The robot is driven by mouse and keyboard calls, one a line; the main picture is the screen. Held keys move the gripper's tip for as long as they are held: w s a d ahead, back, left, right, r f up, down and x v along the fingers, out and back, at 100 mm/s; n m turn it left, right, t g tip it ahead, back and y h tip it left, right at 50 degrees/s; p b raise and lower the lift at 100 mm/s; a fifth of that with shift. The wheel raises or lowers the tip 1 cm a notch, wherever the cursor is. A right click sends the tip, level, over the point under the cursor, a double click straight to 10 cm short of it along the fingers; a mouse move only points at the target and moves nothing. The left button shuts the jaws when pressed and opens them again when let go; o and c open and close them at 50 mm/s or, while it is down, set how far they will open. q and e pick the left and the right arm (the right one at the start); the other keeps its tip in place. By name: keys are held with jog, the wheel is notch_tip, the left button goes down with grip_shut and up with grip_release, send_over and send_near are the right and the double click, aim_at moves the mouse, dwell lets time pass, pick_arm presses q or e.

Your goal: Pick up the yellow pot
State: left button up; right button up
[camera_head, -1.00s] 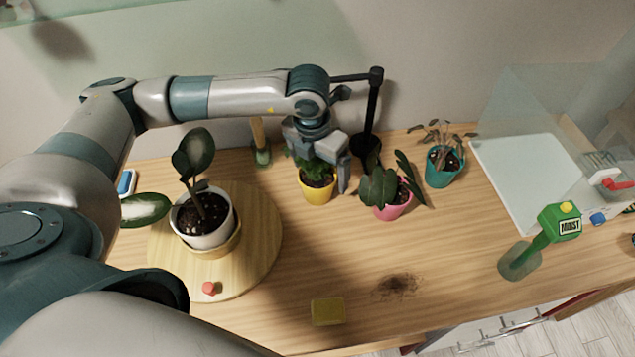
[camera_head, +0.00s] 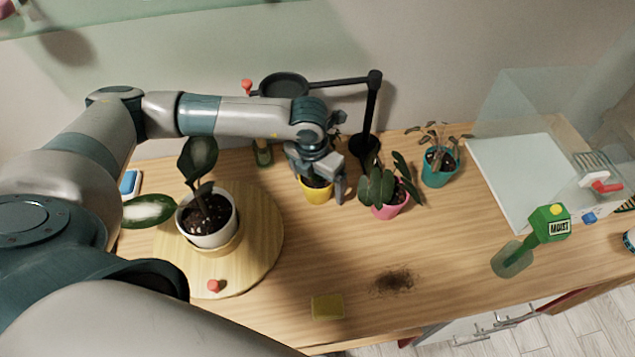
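The yellow pot (camera_head: 317,194) stands on the wooden table, with dark soil showing at its top. My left gripper (camera_head: 322,182) is directly over it and hides most of its plant. One finger reaches down at the pot's right side and another part of the gripper is at its left. The fingers look spread around the pot's top; I cannot tell whether they touch it. My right gripper is not in view.
A pink pot (camera_head: 389,208) stands close to the right, then a teal pot (camera_head: 438,177). A white pot (camera_head: 208,234) sits on a round wooden board (camera_head: 262,243) at left. A black lamp (camera_head: 369,120) stands behind. A sponge (camera_head: 327,307) and spilled soil (camera_head: 393,281) lie in front.

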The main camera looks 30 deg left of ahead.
pick_arm(q)
jog(key=shift+c, duration=0.6)
jog(key=c, duration=1.2)
jog(key=shift+c, duration=0.2)
jog(key=shift+r, duration=0.2)
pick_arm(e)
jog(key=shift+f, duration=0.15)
